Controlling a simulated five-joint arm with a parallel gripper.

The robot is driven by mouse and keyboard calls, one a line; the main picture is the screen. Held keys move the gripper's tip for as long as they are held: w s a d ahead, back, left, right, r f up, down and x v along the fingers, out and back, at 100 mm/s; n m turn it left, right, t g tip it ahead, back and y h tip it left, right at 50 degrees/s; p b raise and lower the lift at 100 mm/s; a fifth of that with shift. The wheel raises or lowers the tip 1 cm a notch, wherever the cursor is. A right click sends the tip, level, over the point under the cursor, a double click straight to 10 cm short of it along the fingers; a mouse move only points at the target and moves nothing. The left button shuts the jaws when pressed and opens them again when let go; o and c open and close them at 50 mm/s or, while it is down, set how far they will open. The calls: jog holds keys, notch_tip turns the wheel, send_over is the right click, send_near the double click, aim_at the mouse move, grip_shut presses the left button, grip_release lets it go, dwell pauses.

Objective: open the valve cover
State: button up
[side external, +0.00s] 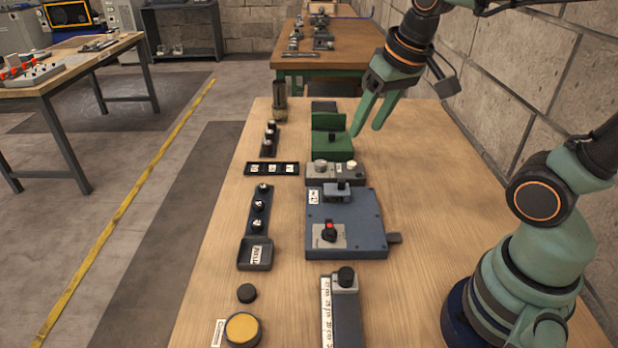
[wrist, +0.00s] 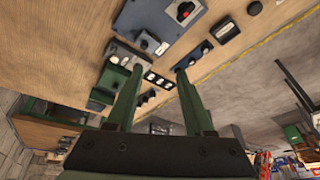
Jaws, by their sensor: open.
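A green box (side external: 338,152) with an upright panel at its back and a small dark knob or handle on it stands on the wooden table. It may be the valve cover; no label on it is readable. The green box also shows in the wrist view (wrist: 107,82), left of the fingers and partly hidden by one. My gripper (side external: 367,132) is open and empty, above and just right of the green box in the side view, apparently apart from it. In the wrist view its two green fingers (wrist: 159,70) are spread.
A grey panel (side external: 320,174) with round knobs sits just in front of the box. A blue-grey box (side external: 355,228) with a red knob is nearer. Black switch strips (side external: 272,169) line the left side. The table's right part is clear, beside a block wall (side external: 530,60).

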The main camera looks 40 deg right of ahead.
jog(key=w+d+f+m+g, duration=0.2)
jog(key=w+m, duration=0.1)
jog(key=w, duration=0.2)
jog(key=m+g, duration=0.2)
jog(key=m, duration=0.2)
send_near(342, 179)
notch_tip(342, 179, down, 9)
jog(key=shift+f, duration=0.1)
jog(key=shift+w, duration=0.1)
grip_shut()
dwell(1.3)
